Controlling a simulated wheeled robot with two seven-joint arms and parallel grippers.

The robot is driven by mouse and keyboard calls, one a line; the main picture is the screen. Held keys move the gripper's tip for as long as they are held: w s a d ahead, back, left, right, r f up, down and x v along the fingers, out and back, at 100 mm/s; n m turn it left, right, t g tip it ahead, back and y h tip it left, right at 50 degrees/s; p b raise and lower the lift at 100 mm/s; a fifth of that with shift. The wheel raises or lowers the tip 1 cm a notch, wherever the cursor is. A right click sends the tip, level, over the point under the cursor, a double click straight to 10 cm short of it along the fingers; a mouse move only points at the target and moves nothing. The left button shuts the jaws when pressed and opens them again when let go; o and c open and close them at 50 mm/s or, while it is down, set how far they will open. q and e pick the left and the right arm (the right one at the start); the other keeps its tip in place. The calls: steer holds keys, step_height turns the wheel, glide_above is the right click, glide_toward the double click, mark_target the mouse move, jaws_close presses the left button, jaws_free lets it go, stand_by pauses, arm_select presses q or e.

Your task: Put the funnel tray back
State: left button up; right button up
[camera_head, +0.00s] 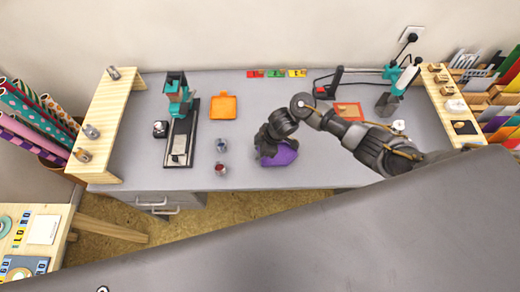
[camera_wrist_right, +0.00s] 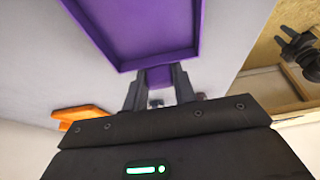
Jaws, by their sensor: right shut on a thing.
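The purple tray (camera_head: 284,155) is near the front middle of the desk, partly hidden by my right arm. In the right wrist view the purple tray (camera_wrist_right: 150,32) shows raised rims and a narrow neck. My right gripper (camera_wrist_right: 158,84) is shut on that neck, with a finger on each side. In the head view the right gripper (camera_head: 267,146) is at the tray's left part. I cannot tell whether the tray touches the desk. An orange tray (camera_head: 223,107) lies flat farther back; it also shows in the right wrist view (camera_wrist_right: 82,115).
A teal press (camera_head: 176,92) on a black base stands left of the orange tray. Two small jars (camera_head: 221,146) stand left of the purple tray. Coloured cards (camera_head: 277,73) lie at the back edge. Wooden racks (camera_head: 98,125) stand at both sides. The desk behind the purple tray is mostly clear.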

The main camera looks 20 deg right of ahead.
steer(key=shift+f, duration=0.15)
steer(key=o, duration=0.8)
steer(key=shift+r, duration=0.3)
steer(key=p+v, duration=0.1)
steer(key=v, duration=1)
steer(key=shift+s+d+r, duration=0.1)
steer(key=shift+d+r, duration=0.2)
